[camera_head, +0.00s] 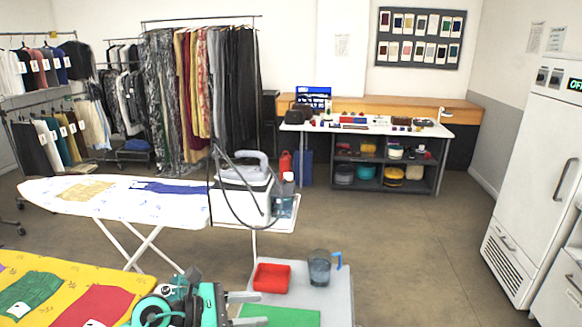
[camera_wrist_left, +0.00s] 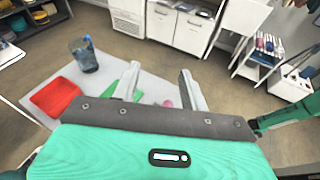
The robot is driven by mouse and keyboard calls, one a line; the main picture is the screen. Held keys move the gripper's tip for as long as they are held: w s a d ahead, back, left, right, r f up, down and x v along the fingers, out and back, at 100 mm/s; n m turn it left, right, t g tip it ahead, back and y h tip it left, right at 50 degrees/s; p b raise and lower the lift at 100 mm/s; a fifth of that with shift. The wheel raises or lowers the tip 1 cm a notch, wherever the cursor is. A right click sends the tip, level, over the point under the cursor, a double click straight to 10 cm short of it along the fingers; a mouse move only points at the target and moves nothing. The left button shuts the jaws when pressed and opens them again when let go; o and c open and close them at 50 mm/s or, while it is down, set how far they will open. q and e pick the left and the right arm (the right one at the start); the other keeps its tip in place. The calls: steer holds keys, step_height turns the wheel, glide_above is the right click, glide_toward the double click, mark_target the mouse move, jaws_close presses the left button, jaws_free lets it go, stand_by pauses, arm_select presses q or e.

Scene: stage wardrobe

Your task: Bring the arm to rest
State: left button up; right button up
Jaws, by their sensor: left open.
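My left gripper (camera_head: 256,309) is teal with grey fingers and reaches in at the bottom of the head view. Its two fingers stand apart in the left wrist view (camera_wrist_left: 160,76), with nothing held between them. It is over or beside the near left edge of a small light grey table (camera_head: 335,296); the exact height is hard to tell. My right gripper is not in view.
On the grey table are a red tray (camera_head: 271,278), a clear bluish jug (camera_head: 320,268) and a green mat (camera_head: 283,317). A yellow surface (camera_head: 60,270) with fabric pieces lies left. An ironing board (camera_head: 110,196) with an iron stands behind. Open floor lies right.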

arm_select(q)
step_height(320, 180, up, 7)
steer(key=s+n+t+h, duration=0.2)
steer(key=n+t+h, duration=0.2)
steer(key=n+t, duration=0.4)
steer(key=w+a+n+t+y, duration=0.1)
steer(key=a+n+t+y, duration=0.65)
steer(key=n, duration=0.85)
steer(key=s+a+f+n+g+y, duration=0.3)
steer(key=a+f+n+y, duration=0.3)
steer(key=n, duration=0.3)
steer(key=s+a+f+n+g+y, duration=0.2)
steer(key=s+a+f+n+y, duration=0.1)
steer(key=f+n+y, duration=0.5)
steer(key=s+d+f+n+g+h, duration=0.15)
steer(key=s+f+n+g, duration=0.35)
steer(key=s, duration=0.5)
steer(key=s+f+n+g+h, duration=0.2)
steer(key=s+f+n+g, duration=0.1)
steer(key=s+f+g, duration=0.55)
step_height(320, 180, down, 29)
steer(key=s, duration=0.2)
steer(key=s+a+f, duration=0.3)
steer(key=s+f, duration=1.6)
steer(key=f, duration=0.1)
steer(key=shift+s+f+g, duration=0.15)
steer(key=shift+s+g, duration=0.05)
steer(key=shift+g, duration=0.2)
